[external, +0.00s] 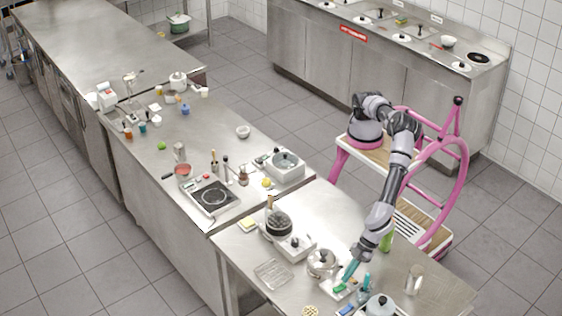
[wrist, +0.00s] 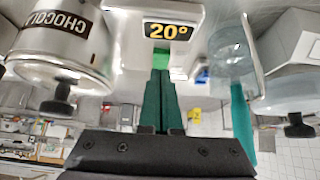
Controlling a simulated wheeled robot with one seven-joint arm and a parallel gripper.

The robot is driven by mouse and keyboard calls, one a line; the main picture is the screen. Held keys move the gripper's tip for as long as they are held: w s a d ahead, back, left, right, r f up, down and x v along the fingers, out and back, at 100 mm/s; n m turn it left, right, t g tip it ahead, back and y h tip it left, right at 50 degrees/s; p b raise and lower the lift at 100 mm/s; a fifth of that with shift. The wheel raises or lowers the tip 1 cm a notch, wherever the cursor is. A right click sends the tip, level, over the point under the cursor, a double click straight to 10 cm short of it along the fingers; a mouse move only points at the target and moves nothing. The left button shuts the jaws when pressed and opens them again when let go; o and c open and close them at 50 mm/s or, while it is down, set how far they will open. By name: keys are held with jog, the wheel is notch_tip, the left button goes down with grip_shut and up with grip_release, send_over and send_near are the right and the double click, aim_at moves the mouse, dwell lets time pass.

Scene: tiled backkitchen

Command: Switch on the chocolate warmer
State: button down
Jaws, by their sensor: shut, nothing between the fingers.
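A silver pot with a black knob on its lid (external: 321,262) stands on the front table. In the wrist view, a silver pot marked with letters that begin "CHOCOLA" (wrist: 62,50) appears upside down at left. A white unit with a "20°" display (wrist: 166,31) is at top centre, and a green patch (wrist: 162,60) shows just below the display. My gripper (external: 346,280) reaches down beside the pot, over a low white piece with green on it. In the wrist view its teal fingers (wrist: 160,76) are together, with their tips at the green patch. Whether they touch it I cannot tell.
A teal upright item (external: 366,283) and a lidded pot (external: 380,306) stand close at right. A glass (external: 413,280) is farther right. A wire rack (external: 272,273) and an appliance with a dark round top (external: 279,224) are at left. Some tabletop behind my gripper is clear.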

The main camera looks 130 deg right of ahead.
jog(key=shift+r, duration=0.1)
jog(key=r, duration=0.2)
jog(key=s+r, duration=0.1)
jog(key=r, duration=0.1)
jog(key=shift+s+a+r, duration=0.1)
jog(key=shift+s+r, duration=0.1)
jog(key=shift+r, duration=0.15)
jog(key=s+r, duration=0.5)
jog(key=s, duration=0.2)
jog(key=shift+d+r, duration=0.15)
jog(key=shift+d, duration=0.05)
